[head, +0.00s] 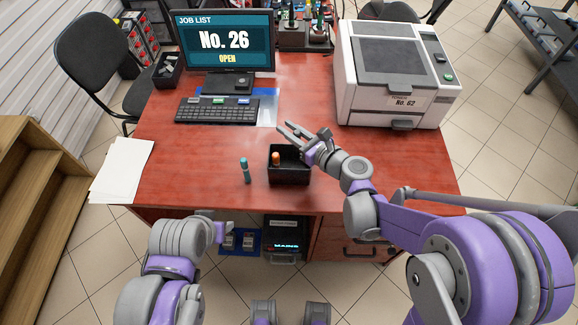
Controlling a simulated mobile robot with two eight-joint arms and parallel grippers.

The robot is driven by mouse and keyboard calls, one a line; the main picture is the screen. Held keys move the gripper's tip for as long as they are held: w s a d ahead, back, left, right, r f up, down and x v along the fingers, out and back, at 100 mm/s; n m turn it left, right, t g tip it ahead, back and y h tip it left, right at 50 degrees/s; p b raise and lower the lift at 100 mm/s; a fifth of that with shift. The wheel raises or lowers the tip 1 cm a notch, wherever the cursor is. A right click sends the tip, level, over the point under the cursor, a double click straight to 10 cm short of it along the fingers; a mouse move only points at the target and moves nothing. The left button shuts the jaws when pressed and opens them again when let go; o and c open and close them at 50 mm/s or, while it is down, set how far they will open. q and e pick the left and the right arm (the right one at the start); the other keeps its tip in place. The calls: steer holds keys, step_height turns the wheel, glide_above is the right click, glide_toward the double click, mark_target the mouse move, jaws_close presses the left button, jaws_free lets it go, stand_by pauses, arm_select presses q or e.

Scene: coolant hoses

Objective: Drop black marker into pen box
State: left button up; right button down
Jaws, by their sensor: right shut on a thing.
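The pen box (290,181) is a small open black box near the front edge of the red desk. A marker with an orange top (276,158) stands in it on the left. My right gripper (286,129) is above the back of the box, its fingers pointing to the back left. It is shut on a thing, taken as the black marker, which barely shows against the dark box. A teal marker (245,170) stands upright on the desk left of the box. My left gripper (226,230) is low, before the desk's front edge; its fingers are too unclear to judge.
A keyboard (216,110) and a monitor (224,45) stand at the back left of the desk (190,165). A white printer (391,75) stands at the back right. White papers (122,168) lie at the left edge. The desk left of the teal marker is clear.

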step_height(320, 180, down, 4)
steer(key=shift+f+b, duration=0.1)
steer(key=shift+b, duration=1)
steer(key=c, duration=0.7)
jaws_free()
steer(key=v, duration=1)
steer(key=shift+s+d, duration=0.25)
steer(key=shift+s, duration=0.05)
